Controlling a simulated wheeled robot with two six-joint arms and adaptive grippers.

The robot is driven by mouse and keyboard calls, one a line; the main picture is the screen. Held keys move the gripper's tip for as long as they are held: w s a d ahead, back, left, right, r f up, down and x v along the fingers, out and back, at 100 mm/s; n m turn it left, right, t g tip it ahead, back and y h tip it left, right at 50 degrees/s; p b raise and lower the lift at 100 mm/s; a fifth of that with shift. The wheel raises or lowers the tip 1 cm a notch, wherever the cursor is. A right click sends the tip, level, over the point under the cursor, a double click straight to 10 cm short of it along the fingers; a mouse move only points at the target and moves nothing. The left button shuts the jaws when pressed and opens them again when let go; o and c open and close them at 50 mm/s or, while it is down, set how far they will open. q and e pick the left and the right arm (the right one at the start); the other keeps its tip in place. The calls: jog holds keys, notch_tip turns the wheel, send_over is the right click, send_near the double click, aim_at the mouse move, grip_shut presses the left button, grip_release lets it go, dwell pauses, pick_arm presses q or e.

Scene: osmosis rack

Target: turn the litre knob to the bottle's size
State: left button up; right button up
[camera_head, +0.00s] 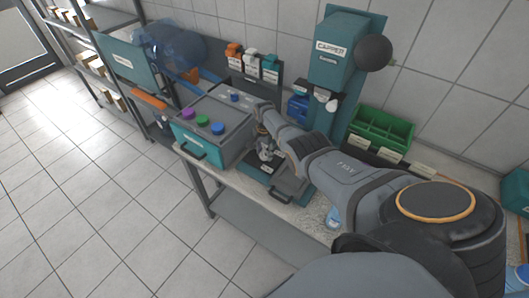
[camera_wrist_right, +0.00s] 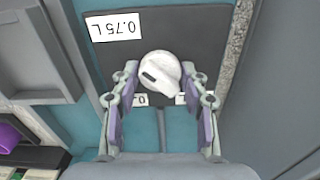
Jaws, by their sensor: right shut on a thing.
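The white litre knob (camera_wrist_right: 160,70) sits on a dark panel (camera_wrist_right: 195,25) in the right wrist view, with a dark mark on its left side. My right gripper (camera_wrist_right: 160,77) is closed around it, one finger on each side. A label reading 0.75 L (camera_wrist_right: 116,27) shows upside down at the upper left of the panel. Two more labels (camera_wrist_right: 141,99) are mostly hidden by the knob and fingers. In the head view my right gripper (camera_head: 265,148) is small beside the teal and grey box, and the knob is not clear there. My left gripper is not in view.
The grey-topped box (camera_head: 215,117) with coloured caps stands left of my right gripper. The teal capper (camera_head: 337,65) and a green bin (camera_head: 380,133) stand behind my right arm. A bluish object (camera_head: 332,218) is partly hidden by that arm. Open floor lies left of the bench.

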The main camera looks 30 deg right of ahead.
aim_at(265, 151)
jog(key=shift+w+d+r, duration=0.15)
jog(key=shift+w+r, duration=0.15)
jog(key=o, duration=1.2)
jog(key=shift+s, duration=0.1)
jog(key=shift+c, duration=0.2)
jog(key=shift+s+f, duration=0.1)
jog(key=shift+f, duration=0.05)
notch_tip(265, 151, up, 12)
